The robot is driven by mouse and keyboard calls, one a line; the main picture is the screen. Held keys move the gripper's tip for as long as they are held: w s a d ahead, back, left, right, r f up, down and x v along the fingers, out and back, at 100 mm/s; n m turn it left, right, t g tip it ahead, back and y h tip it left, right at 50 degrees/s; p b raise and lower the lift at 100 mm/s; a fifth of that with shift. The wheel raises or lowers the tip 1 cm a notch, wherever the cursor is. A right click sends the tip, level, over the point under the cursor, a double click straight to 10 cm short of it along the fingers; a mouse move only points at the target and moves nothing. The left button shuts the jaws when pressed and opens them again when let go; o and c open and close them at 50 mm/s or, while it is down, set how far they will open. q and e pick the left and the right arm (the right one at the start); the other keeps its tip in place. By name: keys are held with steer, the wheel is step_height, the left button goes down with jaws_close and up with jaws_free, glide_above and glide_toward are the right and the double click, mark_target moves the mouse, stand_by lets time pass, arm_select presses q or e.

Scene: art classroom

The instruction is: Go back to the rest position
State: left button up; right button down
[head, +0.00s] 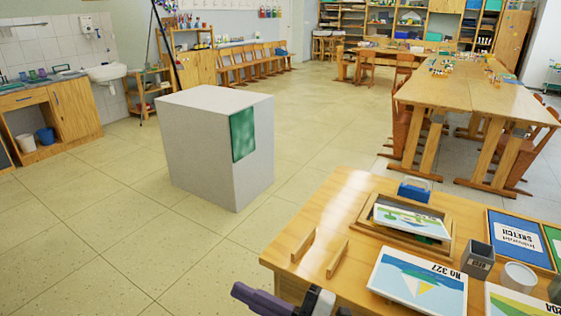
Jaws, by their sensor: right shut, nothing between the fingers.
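My right gripper (243,290) shows at the bottom edge, dark and purple-grey, just off the near left corner of the wooden table (310,215). It is shut and holds nothing. Much of its arm is cut off by the frame. My left gripper is not in view.
A white block (190,142) stands on open floor.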

steer(key=s+d+f+m+t+h, duration=0.2)
steer(key=d+f+m+t+h, duration=0.1)
steer(key=d+f+m+h, duration=0.4)
steer(key=s+d+f+m+t+h, duration=0.2)
steer(key=d+f+m+h, duration=0.2)
steer(key=d+f+m, duration=0.4)
steer(key=s+d+f+m+g+h, duration=0.2)
steer(key=s+d+f+m, duration=0.1)
steer(key=s, duration=0.4)
steer(key=s+d+f+m+g+h, duration=0.2)
steer(key=s+d+f+m, duration=0.1)
steer(key=s+f, duration=0.4)
steer(key=shift+d+f+m+g, duration=0.4)
steer(key=shift+d+f, duration=0.4)
steer(key=shift+d, duration=0.05)
steer(key=shift+s, duration=0.15)
